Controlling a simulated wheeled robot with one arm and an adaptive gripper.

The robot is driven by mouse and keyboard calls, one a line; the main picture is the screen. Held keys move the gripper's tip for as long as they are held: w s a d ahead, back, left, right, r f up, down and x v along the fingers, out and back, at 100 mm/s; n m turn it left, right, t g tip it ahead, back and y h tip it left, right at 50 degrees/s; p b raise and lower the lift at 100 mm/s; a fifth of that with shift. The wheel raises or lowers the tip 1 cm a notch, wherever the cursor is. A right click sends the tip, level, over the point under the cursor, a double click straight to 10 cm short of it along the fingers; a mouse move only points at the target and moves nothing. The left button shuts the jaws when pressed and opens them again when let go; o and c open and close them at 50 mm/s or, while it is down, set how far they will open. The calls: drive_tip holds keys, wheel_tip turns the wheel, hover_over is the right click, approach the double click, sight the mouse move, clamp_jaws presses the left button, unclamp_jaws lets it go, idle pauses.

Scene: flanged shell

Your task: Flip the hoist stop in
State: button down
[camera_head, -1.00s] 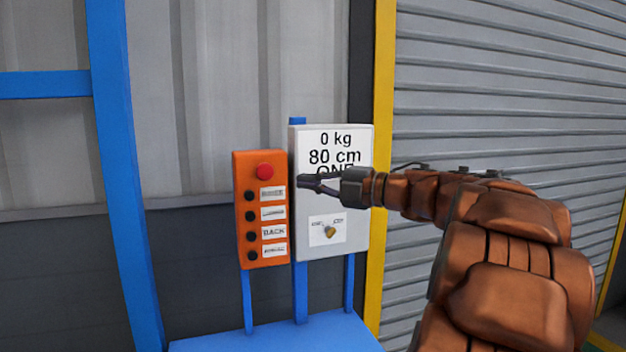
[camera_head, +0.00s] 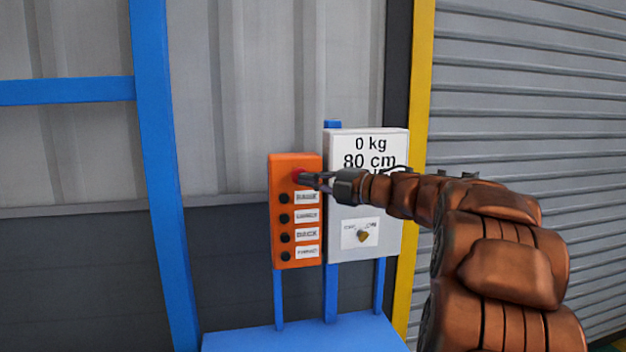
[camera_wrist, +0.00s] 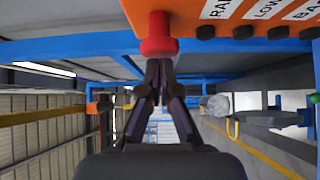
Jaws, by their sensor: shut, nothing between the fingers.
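The hoist stop is a red mushroom button (camera_wrist: 159,35) at the top of an orange control box (camera_head: 276,228). In the head view the red button (camera_head: 297,175) is partly covered by my gripper (camera_head: 302,179). My gripper is shut and empty, and its fingertips (camera_wrist: 158,64) are right at the red button in the wrist view. I cannot tell whether they touch it. Below the button are several black buttons (camera_head: 285,218) with white labels.
A grey panel (camera_head: 392,235) right of the orange box reads "0 kg" and "80 cm"; my arm covers the text below. It has a brass key switch (camera_head: 362,236). A blue post (camera_head: 160,170), a yellow post (camera_head: 418,120) and a grey shutter (camera_head: 530,90) stand around.

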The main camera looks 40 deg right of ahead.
drive_tip(key=shift+w, duration=0.1)
idle(0.3)
drive_tip(key=shift+w+d+r, duration=0.2)
drive_tip(key=shift+w+d, duration=0.3)
drive_tip(key=shift+w, duration=0.25)
drive_tip(key=s+a+b+v, duration=0.1)
drive_tip(key=a+b+v, duration=0.2)
drive_tip(key=v, duration=1)
drive_tip(key=shift+b, duration=0.5)
drive_tip(key=shift+f, duration=0.1)
